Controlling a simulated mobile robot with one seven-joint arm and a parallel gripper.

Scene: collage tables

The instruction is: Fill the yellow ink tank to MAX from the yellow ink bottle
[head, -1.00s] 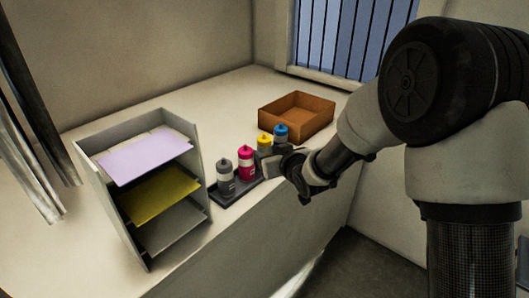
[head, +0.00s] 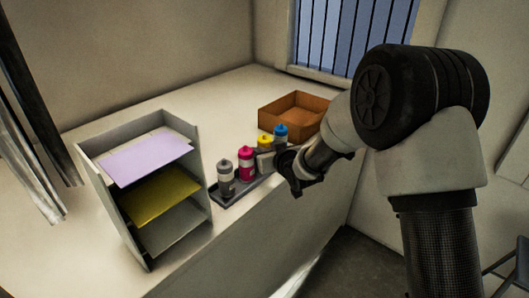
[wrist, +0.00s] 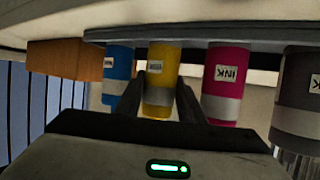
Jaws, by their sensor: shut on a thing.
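The yellow ink bottle (head: 265,141) stands upright in the dark tray between the magenta and blue bottles. In the wrist view, which is upside down, the yellow bottle (wrist: 162,75) is between my two fingers. My gripper (head: 270,160) is shut on it from the front side and hides its lower part in the head view; the fingers (wrist: 159,95) show on both sides of the bottle in the wrist view. The bottle still appears in line with its neighbours. No yellow ink tank is in view.
The bottle tray (head: 228,200) also holds grey, magenta (head: 246,165) and blue (head: 281,134) bottles close together. A grey shelf rack (head: 205,180) with coloured sheets stands left of it. An open brown box (head: 300,118) is behind right. The tabletop behind the bottles is clear.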

